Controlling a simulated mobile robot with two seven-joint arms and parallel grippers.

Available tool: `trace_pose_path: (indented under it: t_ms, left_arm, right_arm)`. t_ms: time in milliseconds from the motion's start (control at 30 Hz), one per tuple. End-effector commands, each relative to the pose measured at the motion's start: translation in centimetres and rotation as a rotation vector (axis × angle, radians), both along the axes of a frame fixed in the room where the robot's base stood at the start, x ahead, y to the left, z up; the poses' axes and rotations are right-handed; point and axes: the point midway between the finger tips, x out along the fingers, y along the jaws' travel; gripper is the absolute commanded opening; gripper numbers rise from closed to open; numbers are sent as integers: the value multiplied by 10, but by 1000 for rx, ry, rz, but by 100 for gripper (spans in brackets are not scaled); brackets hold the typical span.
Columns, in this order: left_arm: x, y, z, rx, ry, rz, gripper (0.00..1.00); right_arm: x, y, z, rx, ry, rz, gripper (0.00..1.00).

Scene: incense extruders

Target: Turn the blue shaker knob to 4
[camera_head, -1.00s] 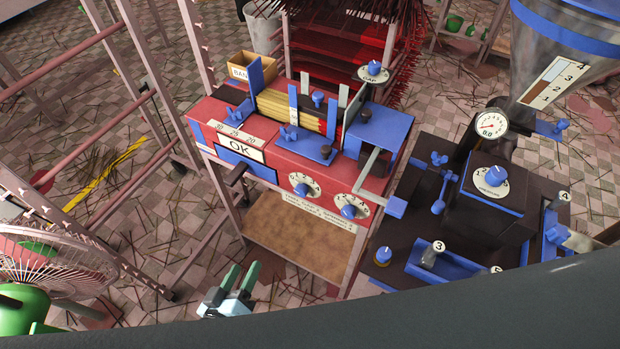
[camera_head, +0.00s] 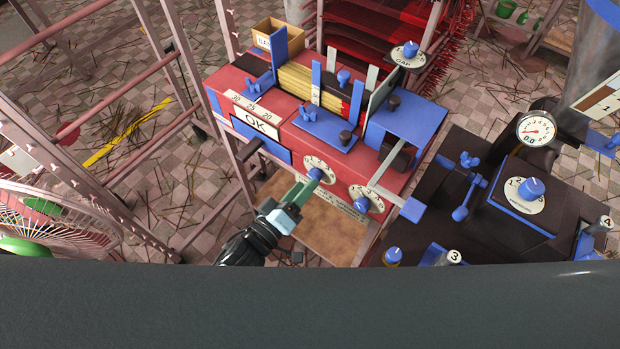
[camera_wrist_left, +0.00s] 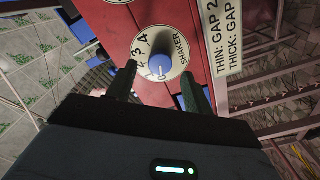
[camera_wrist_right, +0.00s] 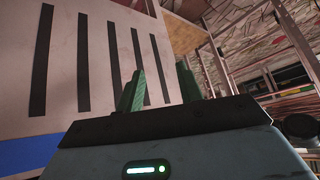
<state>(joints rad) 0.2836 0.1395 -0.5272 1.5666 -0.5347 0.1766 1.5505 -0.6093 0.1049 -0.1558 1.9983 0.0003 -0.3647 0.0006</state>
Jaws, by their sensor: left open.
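The blue shaker knob (camera_head: 315,174) sits on a white numbered dial on the front of the red machine (camera_head: 290,135). In the left wrist view the knob (camera_wrist_left: 160,66) is in the middle of the dial marked SHAKER (camera_wrist_left: 146,50); its white mark appears to point toward the 0 end. My left gripper (camera_head: 304,187) is at the dial, open, with its fingers on either side of the knob in its wrist view (camera_wrist_left: 157,85). I cannot tell whether they touch it. My right gripper (camera_wrist_right: 162,75) is open and empty, outside the head view.
A second blue knob (camera_head: 362,204) sits close to the right of the shaker dial. A dark machine with a gauge (camera_head: 536,129) stands at the right. Metal racks and a fan (camera_head: 55,225) are at the left. A pale slotted panel (camera_wrist_right: 105,60) is before my right gripper.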

Motion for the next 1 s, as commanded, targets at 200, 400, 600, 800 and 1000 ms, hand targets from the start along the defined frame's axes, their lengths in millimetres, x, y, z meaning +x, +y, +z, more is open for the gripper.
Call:
trace_pose_path:
  t_ms: [200,400,600,800,1000]
  left_arm:
    - [21,-15,0,-1,1,0,51]
    - [27,-20,0,1,1,0,51]
    - [27,-20,0,0,1,1,51]
    - [26,-20,0,0,1,1,25]
    - [26,-19,0,1,0,1,7]
  right_arm:
    - [0,-1,-2,-4,1,3,36]
    - [5,-2,-1,-5,-7,4,36]
    - [9,-2,0,-5,-15,3,36]
    - [8,-2,0,-5,-15,3,36]
    - [6,-2,-1,-6,-10,4,36]
